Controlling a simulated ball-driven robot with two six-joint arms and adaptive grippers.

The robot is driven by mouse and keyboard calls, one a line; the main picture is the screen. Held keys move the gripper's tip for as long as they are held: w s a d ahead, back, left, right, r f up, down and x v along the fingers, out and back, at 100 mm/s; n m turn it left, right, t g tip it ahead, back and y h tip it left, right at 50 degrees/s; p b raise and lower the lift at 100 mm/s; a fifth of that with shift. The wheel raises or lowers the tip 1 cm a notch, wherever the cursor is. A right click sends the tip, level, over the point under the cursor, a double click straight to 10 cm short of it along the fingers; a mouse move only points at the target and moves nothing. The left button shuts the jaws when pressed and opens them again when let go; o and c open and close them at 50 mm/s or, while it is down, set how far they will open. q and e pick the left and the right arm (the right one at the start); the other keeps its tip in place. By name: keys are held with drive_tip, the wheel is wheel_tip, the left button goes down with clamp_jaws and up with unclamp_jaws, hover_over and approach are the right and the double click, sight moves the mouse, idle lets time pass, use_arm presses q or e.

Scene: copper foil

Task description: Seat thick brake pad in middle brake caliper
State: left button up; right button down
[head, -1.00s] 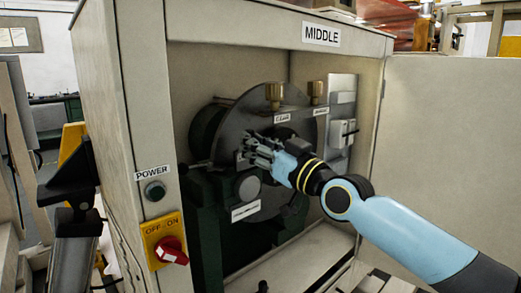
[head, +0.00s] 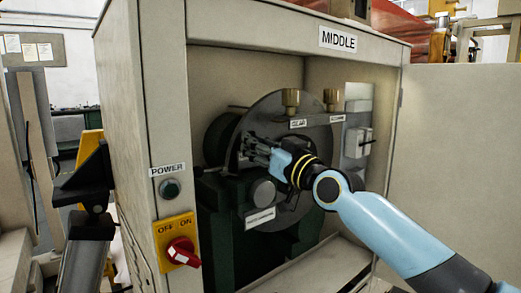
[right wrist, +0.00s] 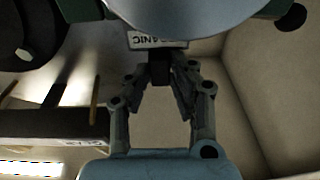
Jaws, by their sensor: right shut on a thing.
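My right gripper (head: 256,148) reaches into the cabinet marked MIDDLE, in front of the upper left of a large grey disc (head: 292,110). In the right wrist view its fingers (right wrist: 160,84) are closed in on a small dark block (right wrist: 160,72), apparently the brake pad. Its thickness is hard to judge, and in the head view the fingers hide it. A dark green housing (head: 225,205) with a round grey knob (head: 263,192) and a white label stands below the fingers, seemingly the caliper. Its pad slot cannot be made out.
The cabinet's left post (head: 168,110) carries a power button (head: 169,188) and a red switch (head: 181,252). The cabinet floor in front looks clear.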

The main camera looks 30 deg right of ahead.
sight(245, 157)
drive_tip(key=shift+w+a, duration=0.1)
drive_tip(key=shift+w, duration=0.1)
drive_tip(key=shift+a, duration=0.1)
drive_tip(key=shift+a+r, duration=0.1)
drive_tip(key=shift+a, duration=0.3)
drive_tip(key=shift+f+b, duration=0.4)
drive_tip(key=shift+b, duration=0.05)
idle(0.5)
drive_tip(key=shift+f+b, duration=0.35)
drive_tip(key=shift+f+b, duration=0.5)
idle(0.7)
drive_tip(key=shift+f+b, duration=0.35)
drive_tip(key=shift+f+b, duration=0.3)
drive_tip(key=shift+f, duration=0.05)
